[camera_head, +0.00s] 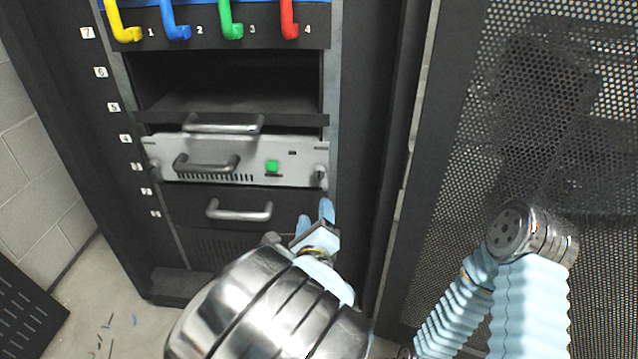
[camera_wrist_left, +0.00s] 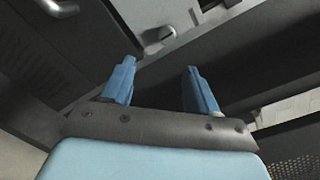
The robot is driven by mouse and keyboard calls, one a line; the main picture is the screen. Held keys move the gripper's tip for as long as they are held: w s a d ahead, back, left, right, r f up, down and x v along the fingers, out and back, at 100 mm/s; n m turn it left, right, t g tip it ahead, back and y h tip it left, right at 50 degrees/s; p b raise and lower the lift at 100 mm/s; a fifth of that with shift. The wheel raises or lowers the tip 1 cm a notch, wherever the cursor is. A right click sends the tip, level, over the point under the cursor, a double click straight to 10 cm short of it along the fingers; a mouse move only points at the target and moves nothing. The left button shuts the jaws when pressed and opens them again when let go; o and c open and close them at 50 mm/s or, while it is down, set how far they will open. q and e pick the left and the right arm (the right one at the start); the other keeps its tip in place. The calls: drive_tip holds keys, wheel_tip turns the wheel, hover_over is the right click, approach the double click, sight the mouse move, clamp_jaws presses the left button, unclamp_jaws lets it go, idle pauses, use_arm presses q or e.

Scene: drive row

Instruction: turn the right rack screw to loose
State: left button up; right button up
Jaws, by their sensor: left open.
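The silver rack unit (camera_head: 255,178) sits in the rack at the rows marked 3 and 4, with a green square on its face. The right rack screw (camera_head: 321,173) is a small dark fitting at its right end; how far it is turned is too small to tell. My left gripper (camera_head: 315,214) is open and empty, just below that screw and apart from it. In the left wrist view its two blue fingers (camera_wrist_left: 160,68) stand apart with nothing between them. A curved metal piece (camera_wrist_left: 158,37) shows beyond the fingertips; I cannot tell which part it is. My right gripper is out of view.
A dark drawer with a metal handle (camera_head: 240,211) is below the unit, and a shelf with a handle (camera_head: 224,123) above it. Yellow, blue, green and red levers (camera_head: 231,25) are at the top. A perforated door (camera_head: 590,130) stands at the right, behind my other arm.

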sight(319, 175)
use_arm(q)
drive_tip(key=w, duration=0.4)
drive_tip(key=w+b, duration=0.1)
drive_tip(key=w, duration=0.4)
drive_tip(key=w+d+r, duration=0.1)
drive_tip(key=w, duration=0.3)
drive_tip(key=shift+w, duration=0.3)
drive_tip(key=c, duration=1)
drive_tip(key=shift+c, duration=0.2)
